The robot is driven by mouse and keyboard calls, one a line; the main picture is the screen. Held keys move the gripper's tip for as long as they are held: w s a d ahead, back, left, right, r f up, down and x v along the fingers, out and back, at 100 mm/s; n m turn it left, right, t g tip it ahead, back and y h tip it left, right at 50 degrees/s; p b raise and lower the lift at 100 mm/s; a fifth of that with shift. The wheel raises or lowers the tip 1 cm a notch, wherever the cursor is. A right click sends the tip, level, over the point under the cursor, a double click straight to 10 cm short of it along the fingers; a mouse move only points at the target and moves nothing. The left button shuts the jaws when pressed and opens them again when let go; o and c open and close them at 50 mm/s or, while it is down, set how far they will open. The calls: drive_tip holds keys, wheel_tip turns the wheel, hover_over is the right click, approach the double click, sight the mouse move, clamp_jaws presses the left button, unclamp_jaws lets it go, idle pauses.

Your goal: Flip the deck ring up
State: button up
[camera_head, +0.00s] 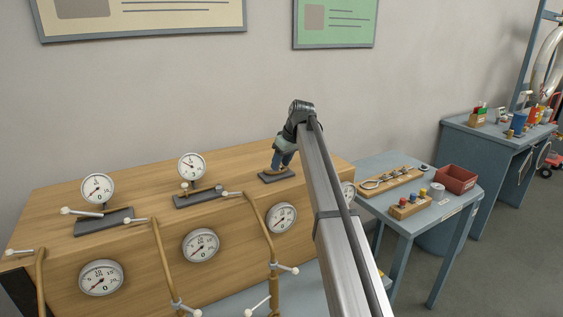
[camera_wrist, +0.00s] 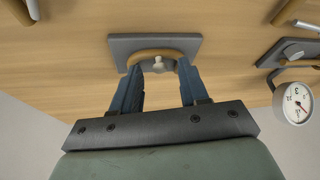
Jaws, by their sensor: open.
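The deck ring (camera_wrist: 146,54) shows in the wrist view as a tan, curved band at a dark grey base plate (camera_wrist: 190,42) on the wooden deck. Whether it lies flat or is tilted I cannot tell. A pale knob shows in the middle of its curve. My gripper (camera_wrist: 160,82) is open, its two blue fingers on either side of the ring; contact cannot be made out. In the head view my gripper (camera_head: 283,158) points down over the same plate (camera_head: 277,177) at the right end of the deck, and the ring is hidden there.
Two more grey plates with upright gauges (camera_head: 98,187) (camera_head: 191,166) and levers stand left on the wooden console (camera_head: 60,200). A gauge (camera_wrist: 297,103) is close to my gripper at right in the wrist view. A blue side table (camera_head: 440,215) holds a red bin (camera_head: 456,179).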

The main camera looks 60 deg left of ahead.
clamp_jaws()
drive_tip(key=shift+a+r+h, duration=0.65)
drive_tip(key=shift+a+h, duration=0.3)
drive_tip(key=shift+h, duration=0.25)
drive_tip(key=shift+a+r+h, duration=0.25)
drive_tip(key=shift+a+h, duration=0.15)
drive_tip(key=shift+h, duration=0.7)
unclamp_jaws()
